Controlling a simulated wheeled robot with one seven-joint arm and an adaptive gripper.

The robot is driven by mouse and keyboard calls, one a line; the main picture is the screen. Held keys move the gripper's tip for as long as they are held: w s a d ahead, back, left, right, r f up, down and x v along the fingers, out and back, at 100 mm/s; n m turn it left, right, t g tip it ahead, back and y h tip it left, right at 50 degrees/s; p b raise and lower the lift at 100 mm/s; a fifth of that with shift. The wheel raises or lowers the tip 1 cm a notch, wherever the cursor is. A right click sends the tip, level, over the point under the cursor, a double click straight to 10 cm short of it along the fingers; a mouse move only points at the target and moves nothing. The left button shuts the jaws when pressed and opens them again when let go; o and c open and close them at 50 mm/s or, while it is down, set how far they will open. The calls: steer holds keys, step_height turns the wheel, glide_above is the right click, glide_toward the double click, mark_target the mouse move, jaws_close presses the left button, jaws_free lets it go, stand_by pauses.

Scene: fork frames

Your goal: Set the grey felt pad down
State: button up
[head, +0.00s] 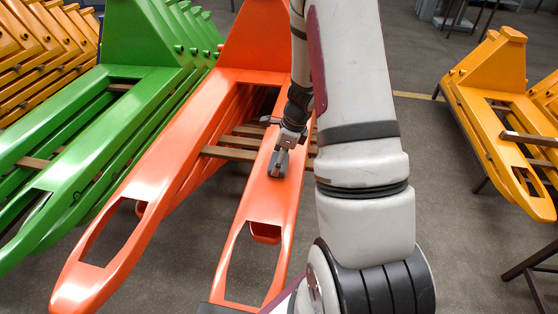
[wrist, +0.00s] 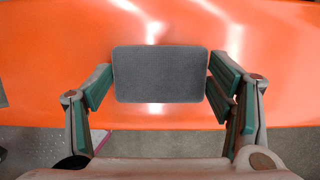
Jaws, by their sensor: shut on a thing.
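The grey felt pad (wrist: 160,74) is a flat rectangle with rounded corners. In the wrist view it sits between the green-lined fingers of my gripper (wrist: 158,84), which is shut on its left and right edges. Behind it is the glossy orange fork frame (wrist: 50,62). In the head view my gripper (head: 279,160) is over the right-hand prong of the orange frame (head: 262,205), with the small grey pad at its tip. I cannot tell whether the pad touches the orange surface or is just above it.
Green fork frames (head: 95,105) stand close on the left, with yellow ones (head: 35,50) behind. A yellow frame (head: 490,110) stands on the right. Wooden slats (head: 228,152) run under the orange frame. Open slots cut its prongs. Grey floor (head: 445,225) is clear between.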

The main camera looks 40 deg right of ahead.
steer(key=shift+f, duration=0.15)
steer(key=o, duration=1.1)
